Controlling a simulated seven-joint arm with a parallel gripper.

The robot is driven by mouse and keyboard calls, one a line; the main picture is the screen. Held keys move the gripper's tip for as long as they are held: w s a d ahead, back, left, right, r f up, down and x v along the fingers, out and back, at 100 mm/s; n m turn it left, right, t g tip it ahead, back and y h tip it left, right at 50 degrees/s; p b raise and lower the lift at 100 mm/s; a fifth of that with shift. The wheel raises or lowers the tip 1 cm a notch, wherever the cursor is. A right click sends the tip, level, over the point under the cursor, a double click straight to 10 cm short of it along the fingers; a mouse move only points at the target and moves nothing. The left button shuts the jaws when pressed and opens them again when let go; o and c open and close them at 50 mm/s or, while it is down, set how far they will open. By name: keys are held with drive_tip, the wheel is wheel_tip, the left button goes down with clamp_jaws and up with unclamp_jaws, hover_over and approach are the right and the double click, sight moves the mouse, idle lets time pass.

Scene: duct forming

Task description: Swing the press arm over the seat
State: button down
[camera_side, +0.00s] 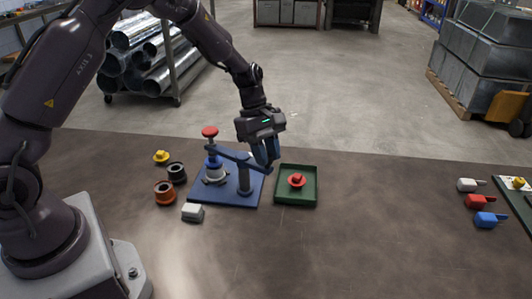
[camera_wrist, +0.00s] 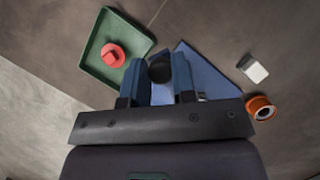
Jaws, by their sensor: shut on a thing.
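The press stands on a blue base plate (camera_side: 228,197). Its dark blue press arm (camera_side: 232,155) runs across the top of a post (camera_side: 245,182). The red knob (camera_side: 209,132) at the arm's left end appears above the grey seat (camera_side: 214,174) in the side view; the exact alignment is hard to judge. My gripper (camera_side: 268,166) is at the arm's right end, shut on it. In the wrist view a dark round part (camera_wrist: 160,69) shows between the blue fingers, which hide most of the press arm.
A green tray (camera_side: 282,200) holding a red piece (camera_side: 297,181) stands just right of the plate. Orange (camera_side: 165,192) and black (camera_side: 177,172) rings, a yellow piece (camera_side: 161,156) and a whitish block (camera_side: 193,212) lie left. The table front is clear.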

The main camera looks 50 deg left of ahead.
drive_tip(key=shift+w+r, duration=0.1)
drive_tip(key=c, duration=0.9)
unclamp_jaws()
drive_tip(key=shift+c, duration=0.2)
drive_tip(key=v, duration=1.3)
drive_tip(key=s+d+r+m+t+y, duration=0.1)
drive_tip(key=s+d+r+m+t, duration=0.1)
drive_tip(key=s+m, duration=0.4)
drive_tip(key=s+d+r+m+t+y, duration=0.1)
drive_tip(key=s+r+m, duration=0.3)
drive_tip(key=s, duration=0.6)
drive_tip(key=s+d+r+m+t+y, duration=0.2)
drive_tip(key=s+d+r+m, duration=0.1)
drive_tip(key=s+m, duration=0.5)
drive_tip(key=shift+r+t+y, duration=0.25)
drive_tip(key=shift+t+y, duration=0.05)
